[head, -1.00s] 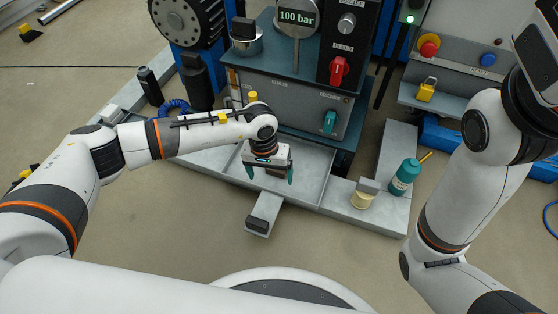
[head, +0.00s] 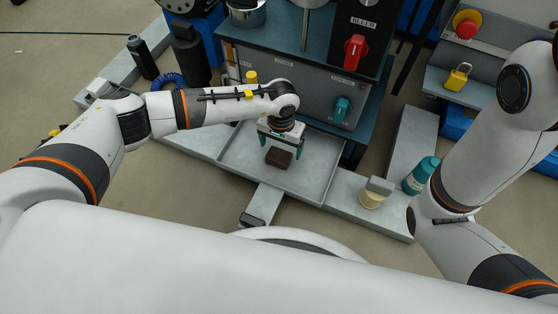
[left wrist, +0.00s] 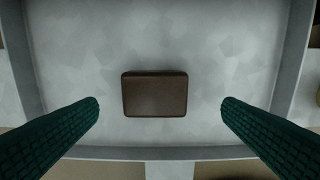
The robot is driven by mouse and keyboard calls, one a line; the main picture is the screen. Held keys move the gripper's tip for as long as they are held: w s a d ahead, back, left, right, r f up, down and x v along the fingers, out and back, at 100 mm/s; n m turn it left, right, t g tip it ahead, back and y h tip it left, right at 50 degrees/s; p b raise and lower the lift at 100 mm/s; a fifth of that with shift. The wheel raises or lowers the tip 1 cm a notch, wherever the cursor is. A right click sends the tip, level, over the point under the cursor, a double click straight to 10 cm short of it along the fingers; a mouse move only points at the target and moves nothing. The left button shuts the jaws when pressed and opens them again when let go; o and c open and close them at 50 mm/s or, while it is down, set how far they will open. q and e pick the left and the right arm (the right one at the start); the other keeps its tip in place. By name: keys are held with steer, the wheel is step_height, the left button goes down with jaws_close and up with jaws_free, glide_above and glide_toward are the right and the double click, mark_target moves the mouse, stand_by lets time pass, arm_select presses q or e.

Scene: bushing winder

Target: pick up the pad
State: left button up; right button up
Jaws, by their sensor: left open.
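The pad is a small dark brown block (head: 278,157) lying flat in a grey shallow tray (head: 312,180). In the left wrist view the pad (left wrist: 155,94) lies near the middle, between the two fingers but beyond their tips. My left gripper (head: 283,141) is open and above the tray, with its teal fingers pointing down. In the left wrist view its fingers (left wrist: 160,103) are wide apart and hold nothing. My right gripper is out of view; only part of my right arm shows.
The machine (head: 290,75) with a red handle (head: 355,52) and teal knob (head: 342,108) stands right behind the tray. A teal bottle (head: 420,176) and a cream container (head: 374,194) stand to the right. A black cylinder (head: 142,58) stands at left.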

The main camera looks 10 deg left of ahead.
mark_target(279, 155)
arm_select(q)
steer(key=f+b, duration=0.1)
steer(key=f, duration=0.1)
steer(key=f+b, duration=0.1)
steer(key=b, duration=0.1)
steer(key=f+b, duration=0.2)
steer(key=shift+a+f, duration=0.25)
steer(key=shift+f, duration=0.1)
steer(key=shift+r, duration=0.1)
steer(key=c, duration=1.1)
steer(key=shift+o, duration=0.2)
steer(key=shift+r+p, duration=0.15)
steer(key=shift+p, duration=0.15)
